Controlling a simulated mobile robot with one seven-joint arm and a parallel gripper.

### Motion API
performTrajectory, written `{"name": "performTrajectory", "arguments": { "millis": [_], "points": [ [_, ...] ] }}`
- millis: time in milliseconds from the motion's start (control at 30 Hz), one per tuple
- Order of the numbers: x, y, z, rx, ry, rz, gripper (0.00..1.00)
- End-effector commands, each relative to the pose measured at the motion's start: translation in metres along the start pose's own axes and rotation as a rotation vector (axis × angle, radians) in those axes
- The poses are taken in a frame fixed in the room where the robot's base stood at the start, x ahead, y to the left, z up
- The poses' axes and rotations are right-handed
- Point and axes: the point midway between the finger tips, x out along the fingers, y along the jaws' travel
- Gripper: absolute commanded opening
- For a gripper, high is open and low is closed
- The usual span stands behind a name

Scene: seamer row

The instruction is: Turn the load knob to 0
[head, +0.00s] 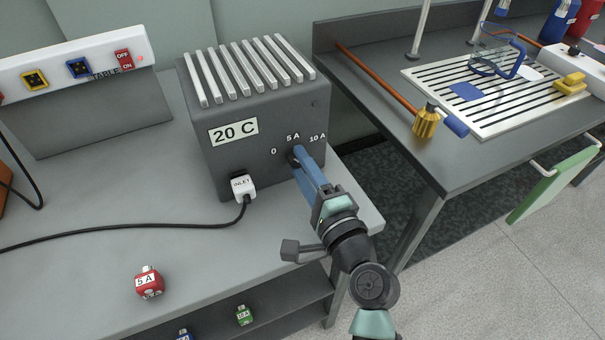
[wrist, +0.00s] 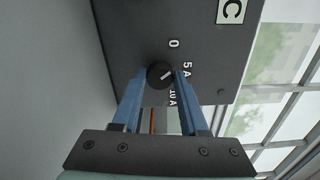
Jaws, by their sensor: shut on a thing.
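The load knob (wrist: 160,74) is a small round black knob on the front of the dark grey load box (head: 225,165). It carries a white pointer line. In the wrist view the line slants on the side facing the 5 A label; its exact setting is hard to tell. The labels 0, 5 A and 10 A stand around the knob. My gripper (wrist: 161,76) has its two blue fingers on either side of the knob, shut on it. In the head view my gripper (head: 296,156) reaches the box front and its fingers mostly hide the knob.
A white INLET plug (head: 242,187) with a black cable sits in the box front, left of my gripper. A red 5 A plug (head: 149,282) lies on the grey bench. A second bench (head: 470,165) with a slotted white plate stands at right.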

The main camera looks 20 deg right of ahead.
Motion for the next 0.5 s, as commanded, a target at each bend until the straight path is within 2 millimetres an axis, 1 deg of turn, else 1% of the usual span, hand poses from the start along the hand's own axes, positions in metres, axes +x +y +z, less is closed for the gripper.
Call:
{"name": "performTrajectory", "arguments": {
  "millis": [33, 200, 500],
  "points": [
    [-0.0002, 0.0040, -0.0007, -0.044, 0.000, -0.001, 0.00],
    [-0.0003, 0.0042, -0.0004, -0.180, -0.001, 0.001, 0.00],
    [-0.0002, 0.0029, -0.0002, -0.347, -0.001, 0.001, 0.00]
  ]
}}
